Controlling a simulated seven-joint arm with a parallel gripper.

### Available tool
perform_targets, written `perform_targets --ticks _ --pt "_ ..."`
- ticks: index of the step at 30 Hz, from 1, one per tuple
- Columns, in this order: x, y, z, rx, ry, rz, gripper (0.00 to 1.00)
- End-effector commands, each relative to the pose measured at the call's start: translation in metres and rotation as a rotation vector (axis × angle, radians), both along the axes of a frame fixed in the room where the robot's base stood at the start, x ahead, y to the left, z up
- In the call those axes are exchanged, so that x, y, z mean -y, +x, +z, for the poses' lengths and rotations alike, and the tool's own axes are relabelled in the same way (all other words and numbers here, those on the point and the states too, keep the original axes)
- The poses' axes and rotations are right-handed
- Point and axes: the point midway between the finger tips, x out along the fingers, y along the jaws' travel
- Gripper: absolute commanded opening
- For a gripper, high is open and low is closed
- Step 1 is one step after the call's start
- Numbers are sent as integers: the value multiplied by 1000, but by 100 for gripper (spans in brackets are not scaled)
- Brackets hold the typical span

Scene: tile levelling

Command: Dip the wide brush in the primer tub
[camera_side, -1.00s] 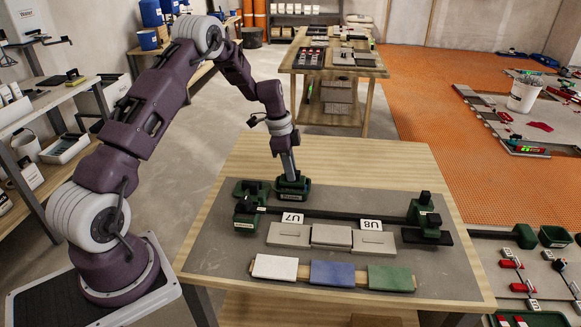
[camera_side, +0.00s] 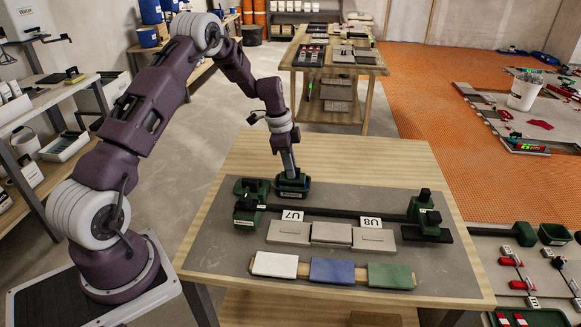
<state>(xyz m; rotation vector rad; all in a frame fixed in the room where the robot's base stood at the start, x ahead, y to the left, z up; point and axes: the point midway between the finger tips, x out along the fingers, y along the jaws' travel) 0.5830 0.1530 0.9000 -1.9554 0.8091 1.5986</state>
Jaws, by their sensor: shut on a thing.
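A dark bar on green end blocks (camera_side: 426,217) crosses the mat just in front. Grey tiles (camera_side: 331,233) labelled U7 and U8 lie before it. White, blue (camera_side: 332,271) and green tiles line the front. The wooden tabletop (camera_side: 350,155) behind is clear.

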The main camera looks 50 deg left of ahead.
Motion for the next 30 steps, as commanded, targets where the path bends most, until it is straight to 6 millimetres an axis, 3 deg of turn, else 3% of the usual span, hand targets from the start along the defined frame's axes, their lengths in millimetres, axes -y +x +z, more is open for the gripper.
perform_targets --ticks 5,12,20,30 --pt "0 0 3 1 0 0 0" --pt "0 1 33 4 1 0 0" --pt "0 0 49 1 1 0 0" --pt "0 0 85 1 1 0 0"
